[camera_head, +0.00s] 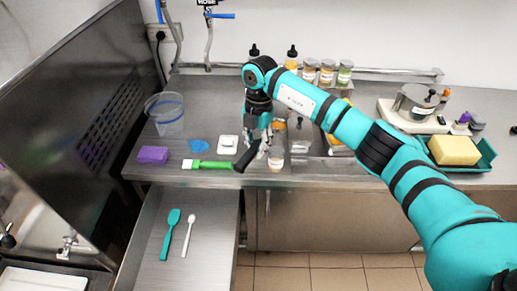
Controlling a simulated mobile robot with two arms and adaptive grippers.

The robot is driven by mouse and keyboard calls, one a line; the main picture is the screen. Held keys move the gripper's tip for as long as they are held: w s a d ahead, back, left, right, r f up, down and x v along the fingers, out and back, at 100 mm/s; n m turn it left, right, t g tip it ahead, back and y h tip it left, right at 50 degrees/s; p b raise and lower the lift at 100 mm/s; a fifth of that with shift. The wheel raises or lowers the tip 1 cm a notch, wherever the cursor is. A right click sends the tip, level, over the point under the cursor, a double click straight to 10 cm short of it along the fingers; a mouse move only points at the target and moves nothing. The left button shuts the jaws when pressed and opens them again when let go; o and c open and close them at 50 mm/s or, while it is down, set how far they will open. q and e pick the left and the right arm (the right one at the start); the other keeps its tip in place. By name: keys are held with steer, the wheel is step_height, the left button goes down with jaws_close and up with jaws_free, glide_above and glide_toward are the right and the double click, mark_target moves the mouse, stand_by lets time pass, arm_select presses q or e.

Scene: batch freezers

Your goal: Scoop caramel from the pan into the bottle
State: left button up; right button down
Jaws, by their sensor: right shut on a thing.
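My right gripper (259,150) reaches in from the right over the counter. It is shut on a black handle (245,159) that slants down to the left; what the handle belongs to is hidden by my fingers. A small clear container (276,158) stands just right of the fingers, near the counter's front edge; I cannot tell whether it is the bottle. A steel pan (418,98) sits on a white appliance at the back right; its contents are not clear. Behind my gripper something orange (278,126) shows, partly hidden. My left gripper is not in view.
Several jars (327,72) stand at the back. A lower shelf holds a teal spatula (169,235) and a white spoon (189,236).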

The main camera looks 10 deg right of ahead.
arm_select(q)
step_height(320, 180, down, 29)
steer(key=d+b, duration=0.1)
steer(key=b, duration=2.8)
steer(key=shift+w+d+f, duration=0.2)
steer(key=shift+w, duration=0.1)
arm_select(e)
steer(key=d+f+t+y, duration=0.1)
steer(key=t+y, duration=0.2)
steer(key=y, duration=0.1)
steer(key=s+f+t+y, duration=0.1)
steer(key=f+t+y, duration=0.1)
steer(key=t+y, duration=0.2)
steer(key=d+f+n+t+y, duration=0.1)
steer(key=f+t+y, duration=0.1)
steer(key=t+y, duration=0.1)
steer(key=shift+s+d+t+y, duration=0.3)
steer(key=shift+t+y, duration=0.1)
